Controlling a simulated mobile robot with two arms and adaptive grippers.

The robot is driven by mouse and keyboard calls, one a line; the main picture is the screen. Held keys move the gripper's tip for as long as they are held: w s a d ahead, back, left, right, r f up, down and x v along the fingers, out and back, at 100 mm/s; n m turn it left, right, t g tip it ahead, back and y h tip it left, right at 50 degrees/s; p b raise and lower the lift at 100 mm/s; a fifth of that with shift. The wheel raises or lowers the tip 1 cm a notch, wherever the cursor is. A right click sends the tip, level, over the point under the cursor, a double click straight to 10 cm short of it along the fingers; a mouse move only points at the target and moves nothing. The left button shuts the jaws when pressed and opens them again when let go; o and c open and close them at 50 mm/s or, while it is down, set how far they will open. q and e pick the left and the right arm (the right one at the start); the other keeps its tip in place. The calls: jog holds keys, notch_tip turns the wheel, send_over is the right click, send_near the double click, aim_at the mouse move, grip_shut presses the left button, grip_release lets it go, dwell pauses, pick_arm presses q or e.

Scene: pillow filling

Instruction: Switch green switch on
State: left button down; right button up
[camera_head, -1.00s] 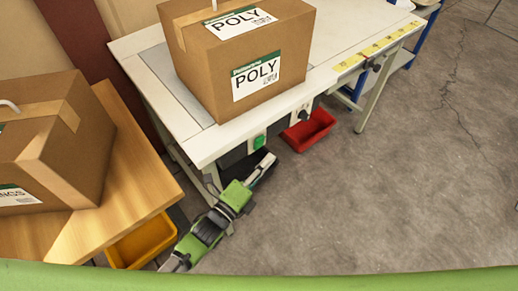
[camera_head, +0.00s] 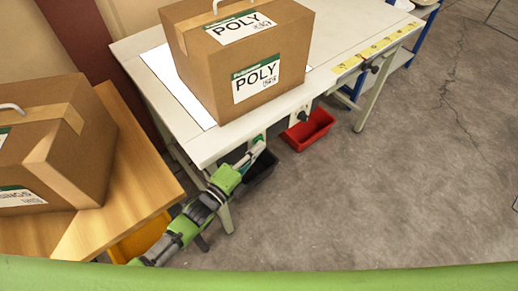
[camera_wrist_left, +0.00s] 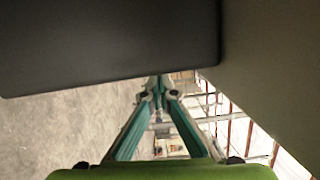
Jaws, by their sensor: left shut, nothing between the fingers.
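The green switch (camera_head: 259,138) is on the front edge of the white table (camera_head: 222,141), mostly hidden behind my left gripper. My left gripper (camera_head: 258,149) is shut and empty, with its tips at the switch; whether they touch it I cannot tell. In the left wrist view, the fingers (camera_wrist_left: 157,88) meet at their tips with nothing between them. The switch cannot be made out there. The panel (camera_head: 163,72) in the table top, under the box, glows bright white. My right gripper is not in view.
A cardboard POLY box (camera_head: 246,62) stands on the white table. Another box (camera_head: 75,150) stands on the wooden table (camera_head: 125,205) at left. A red bin (camera_head: 308,130) and a dark bin (camera_head: 262,168) hang below the white table. The floor at right is clear.

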pick_arm(q)
jog(key=v, duration=1.2)
jog(key=shift+f, duration=0.1)
dwell(0.4)
